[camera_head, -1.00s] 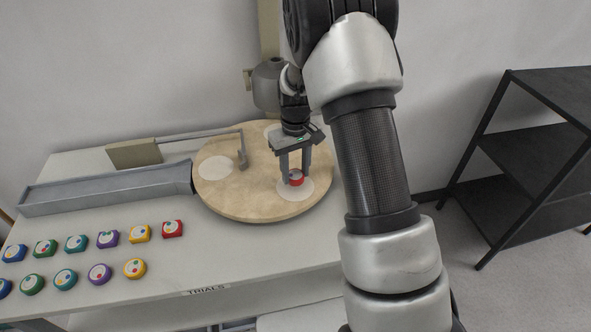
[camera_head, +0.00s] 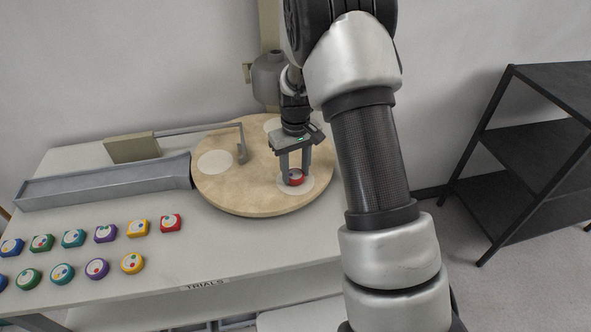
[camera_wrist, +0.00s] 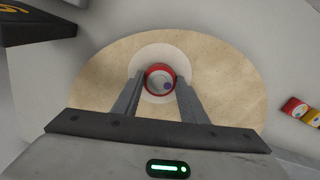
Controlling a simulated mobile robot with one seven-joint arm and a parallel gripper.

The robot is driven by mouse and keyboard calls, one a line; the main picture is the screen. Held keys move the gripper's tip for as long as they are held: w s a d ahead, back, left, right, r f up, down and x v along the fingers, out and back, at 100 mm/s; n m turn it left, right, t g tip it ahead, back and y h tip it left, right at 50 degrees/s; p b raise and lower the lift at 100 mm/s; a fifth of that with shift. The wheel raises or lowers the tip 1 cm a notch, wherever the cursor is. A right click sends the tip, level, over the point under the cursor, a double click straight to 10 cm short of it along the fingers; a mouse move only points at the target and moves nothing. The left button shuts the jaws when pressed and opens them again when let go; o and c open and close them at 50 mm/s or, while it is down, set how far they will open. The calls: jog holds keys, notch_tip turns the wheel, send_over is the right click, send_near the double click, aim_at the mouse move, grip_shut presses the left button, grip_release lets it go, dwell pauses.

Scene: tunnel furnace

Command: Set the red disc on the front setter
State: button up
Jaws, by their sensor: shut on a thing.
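The red disc (camera_head: 296,180) is between the fingers of my gripper (camera_head: 295,177), at the front setter (camera_head: 308,187), a pale round patch on the tan turntable (camera_head: 240,200). In the wrist view the red disc (camera_wrist: 159,79) has a pale top with a dark spot. It lies inside the outline of the pale setter (camera_wrist: 178,55), and the gripper's fingers (camera_wrist: 158,88) are shut on it from both sides. I cannot tell whether its underside touches the setter. Two other pale setters show on the turntable, at the left (camera_head: 215,162) and at the back (camera_head: 272,125).
Several coloured pieces stand in two rows at the front left, among them a red block (camera_head: 171,223) and a yellow disc (camera_head: 132,263). A black shelf (camera_head: 545,150) stands at right.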

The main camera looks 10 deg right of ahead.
jog(key=shift+f, duration=0.25)
jog(key=o, duration=1.2)
notch_tip(320, 180, up, 18)
jog(key=shift+f+p, duration=0.25)
jog(key=shift+p, duration=0.15)
